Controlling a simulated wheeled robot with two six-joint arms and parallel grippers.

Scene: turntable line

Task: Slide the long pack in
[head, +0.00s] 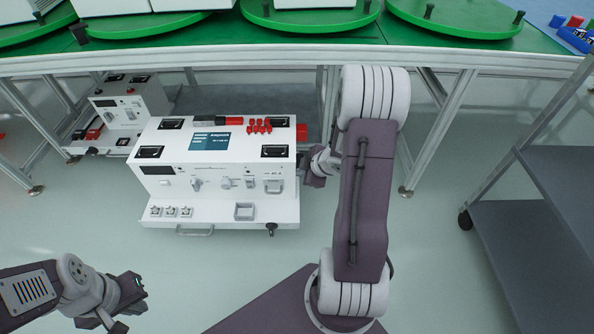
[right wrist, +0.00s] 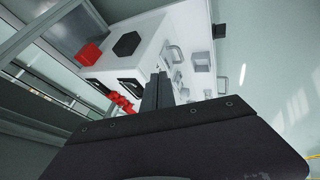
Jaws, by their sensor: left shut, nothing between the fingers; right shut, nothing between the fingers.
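My right gripper (head: 313,175) is shut and empty beside the unit's right side, partly hidden by my arm. Its shut fingers (right wrist: 158,90) lie in front of the unit in the wrist view. My left gripper (head: 135,292) is shut and empty, low at the left.
A second white unit (head: 128,112) stands behind at the left. Green turntables (head: 455,18) run along the back. A grey cart (head: 540,215) stands at the right. Floor is clear in front.

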